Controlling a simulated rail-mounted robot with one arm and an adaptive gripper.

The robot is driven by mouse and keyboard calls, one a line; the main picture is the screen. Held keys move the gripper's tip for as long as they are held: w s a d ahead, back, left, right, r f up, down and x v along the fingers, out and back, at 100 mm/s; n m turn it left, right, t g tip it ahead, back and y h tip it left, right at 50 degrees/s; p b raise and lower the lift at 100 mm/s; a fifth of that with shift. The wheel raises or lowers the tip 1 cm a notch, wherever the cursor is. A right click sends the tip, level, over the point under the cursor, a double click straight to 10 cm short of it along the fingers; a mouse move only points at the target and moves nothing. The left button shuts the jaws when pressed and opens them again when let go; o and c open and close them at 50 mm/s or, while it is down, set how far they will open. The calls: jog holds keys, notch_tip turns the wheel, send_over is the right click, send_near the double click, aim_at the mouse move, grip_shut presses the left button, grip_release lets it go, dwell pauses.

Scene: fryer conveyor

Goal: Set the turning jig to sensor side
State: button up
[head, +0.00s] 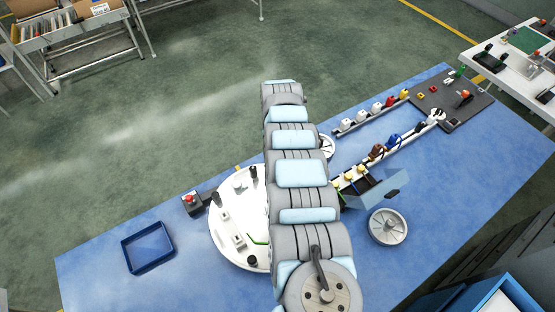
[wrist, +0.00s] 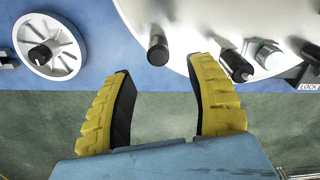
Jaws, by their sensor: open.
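The turning jig (head: 222,235) is a white round disc on the blue table, partly hidden behind my arm in the head view. It carries dark upright pegs and small white blocks. In the wrist view the disc's edge (wrist: 200,18) fills the upper right. My gripper (wrist: 158,70) is open and empty, with yellow fingers and black pads. A dark peg (wrist: 157,50) at the disc's rim appears between and just beyond the fingertips; contact is not visible. Another dark peg (wrist: 236,66) is to the right. A label reading LOCK (wrist: 309,86) is at the right edge. No sensor-side marking is readable.
A wheel-like white handwheel (wrist: 50,45) is left of the fingers. In the head view, a blue tray (head: 148,247) and a red-button box (head: 191,202) are left of the jig. A grey wheel (head: 388,227) and a connector rail (head: 410,135) are to the right.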

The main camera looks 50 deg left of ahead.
notch_tip(320, 180, up, 5)
dwell(0.3)
dwell(0.5)
